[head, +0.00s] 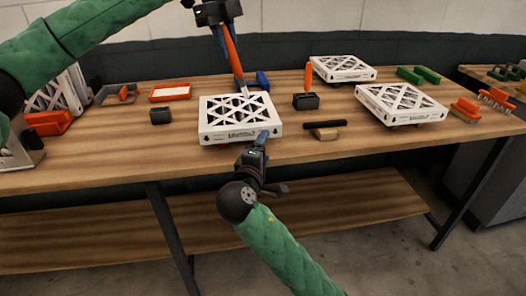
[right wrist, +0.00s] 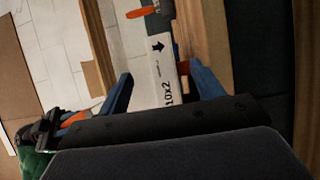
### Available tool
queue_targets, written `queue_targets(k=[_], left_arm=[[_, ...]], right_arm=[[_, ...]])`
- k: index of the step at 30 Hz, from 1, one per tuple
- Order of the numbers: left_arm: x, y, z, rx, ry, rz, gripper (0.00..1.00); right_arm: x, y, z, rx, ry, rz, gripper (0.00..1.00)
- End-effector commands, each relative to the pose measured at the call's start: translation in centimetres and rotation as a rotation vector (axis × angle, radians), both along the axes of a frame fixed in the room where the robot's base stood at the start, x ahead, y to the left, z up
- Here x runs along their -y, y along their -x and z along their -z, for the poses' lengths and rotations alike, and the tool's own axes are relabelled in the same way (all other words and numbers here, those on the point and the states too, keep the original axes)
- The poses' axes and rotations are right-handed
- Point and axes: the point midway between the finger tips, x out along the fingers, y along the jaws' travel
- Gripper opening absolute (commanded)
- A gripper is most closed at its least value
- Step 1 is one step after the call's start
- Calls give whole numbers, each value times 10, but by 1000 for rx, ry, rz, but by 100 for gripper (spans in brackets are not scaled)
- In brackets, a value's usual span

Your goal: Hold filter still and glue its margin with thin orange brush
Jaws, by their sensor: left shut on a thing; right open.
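A white-framed filter (head: 217,133) with a triangular lattice lies on the wooden table, slightly left of the middle in the head view. My left gripper (head: 223,28) is shut on a thin orange brush (head: 233,55) above the filter. The brush slants down, with its tip at or just above the filter's far margin; contact cannot be told. My right gripper (head: 263,138) is open at the filter's front edge. In the right wrist view, the filter's printed white side (right wrist: 160,82) shows between the two blue fingers of the right gripper (right wrist: 160,75), with gaps beside it.
Two more filters lie on the right (head: 385,110) and back right (head: 342,72). A black holder (head: 305,102) with an orange-handled tool and a dark-handled brush (head: 325,125) lie right of the filter. A small black block (head: 160,117) and an orange-rimmed tray (head: 170,91) are left.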

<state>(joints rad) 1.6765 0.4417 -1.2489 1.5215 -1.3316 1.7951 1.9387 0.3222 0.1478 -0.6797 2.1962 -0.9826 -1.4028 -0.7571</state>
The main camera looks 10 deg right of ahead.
Motion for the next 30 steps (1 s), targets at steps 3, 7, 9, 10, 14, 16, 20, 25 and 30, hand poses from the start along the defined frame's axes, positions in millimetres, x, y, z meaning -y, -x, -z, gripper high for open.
queue_targets(k=[3,7,9,10,14,16,20,25,30], left_arm=[[0,0,0,0,0,0,1],[0,0,0,0,0,0,1],[0,0,0,0,0,0,1],[0,0,0,0,0,0,1],[0,0,0,0,0,0,1],[0,0,0,0,0,0,1],[0,0,0,0,0,0,1],[0,0,0,0,0,0,1],[0,0,0,0,0,0,1]], right_arm=[[4,-9,0,2,4,1,66],[11,-25,-1,2,4,2,66],[16,-36,0,-1,4,2,66],[18,-40,0,-1,4,2,66],[26,-59,0,0,3,0,66],[30,-69,-1,1,4,1,66],[38,-86,0,0,2,2,66],[44,-101,0,-1,2,-1,66],[46,-108,0,0,1,-1,66]])
